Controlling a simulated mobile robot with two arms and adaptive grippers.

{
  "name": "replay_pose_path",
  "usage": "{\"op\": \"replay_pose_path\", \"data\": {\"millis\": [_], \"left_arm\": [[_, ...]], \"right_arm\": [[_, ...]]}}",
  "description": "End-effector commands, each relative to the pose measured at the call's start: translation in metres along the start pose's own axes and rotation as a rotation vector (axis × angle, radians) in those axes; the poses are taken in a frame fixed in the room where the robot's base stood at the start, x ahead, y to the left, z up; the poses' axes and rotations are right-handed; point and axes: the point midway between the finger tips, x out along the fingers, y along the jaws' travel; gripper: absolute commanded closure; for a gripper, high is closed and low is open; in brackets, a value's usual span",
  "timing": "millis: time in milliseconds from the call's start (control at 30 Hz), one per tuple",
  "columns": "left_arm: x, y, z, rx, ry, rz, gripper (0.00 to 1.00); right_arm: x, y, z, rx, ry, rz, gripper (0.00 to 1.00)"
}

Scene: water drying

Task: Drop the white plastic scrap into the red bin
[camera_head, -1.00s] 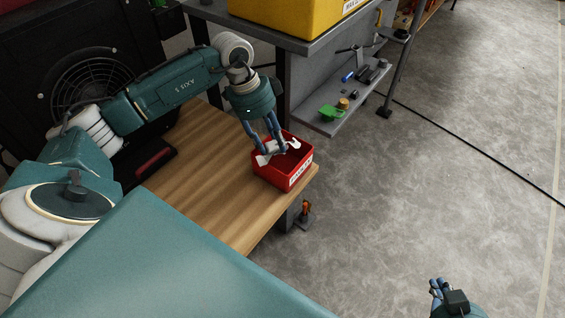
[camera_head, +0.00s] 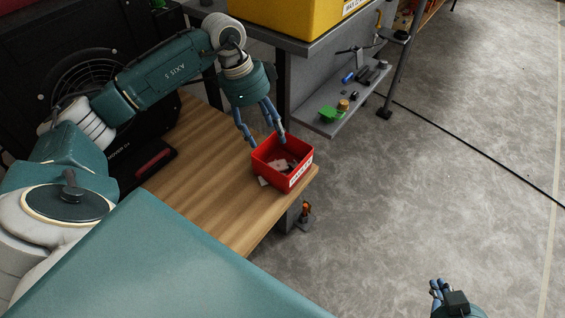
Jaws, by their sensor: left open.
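The red bin (camera_head: 297,178) stands upright near the right corner of the wooden table, with a white label on its front. Pale pieces (camera_head: 277,165) lie inside it, partly in shadow. A small white piece (camera_head: 263,181) shows outside, at the foot of the bin's left side. I cannot tell whether one or both belong to the white plastic scrap. My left gripper (camera_head: 266,141) is open and empty, with its fingers spread over the bin's back left rim. My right gripper (camera_head: 436,284) is at the bottom right, far from the bin; its finger opening is unclear.
The wooden table (camera_head: 205,185) is clear left of the bin. A grey shelf (camera_head: 318,125) with a green item (camera_head: 331,113) and small tools stands behind. A yellow container (camera_head: 290,15) sits above it. A black fan unit (camera_head: 85,70) is at the left. Open floor lies right.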

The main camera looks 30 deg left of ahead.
Motion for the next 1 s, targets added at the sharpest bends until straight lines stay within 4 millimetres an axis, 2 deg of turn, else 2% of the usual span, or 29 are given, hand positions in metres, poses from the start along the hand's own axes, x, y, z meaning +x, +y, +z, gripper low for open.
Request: {"op": "replay_pose_path", "data": {"millis": [33,200,400,567,1000], "left_arm": [[-0.014,-0.002,0.0,0.0,0.002,-0.006,0.41],[-0.048,-0.001,0.0,0.0,0.001,-0.004,0.41],[-0.072,-0.001,0.0,0.0,0.001,-0.002,0.41],[-0.077,0.0,0.0,0.0,0.001,0.0,0.41],[-0.077,0.0,0.0,0.001,0.0,0.0,0.41]], "right_arm": [[0.0,0.0,0.0,0.0,0.0,0.0,1.0],[0.0,0.0,0.0,0.0,0.0,0.0,1.0],[0.0,0.0,0.0,0.0,0.0,0.0,1.0],[0.0,0.0,0.0,0.0,0.0,0.0,1.0],[0.0,0.0,0.0,0.0,0.0,0.0,1.0]]}}
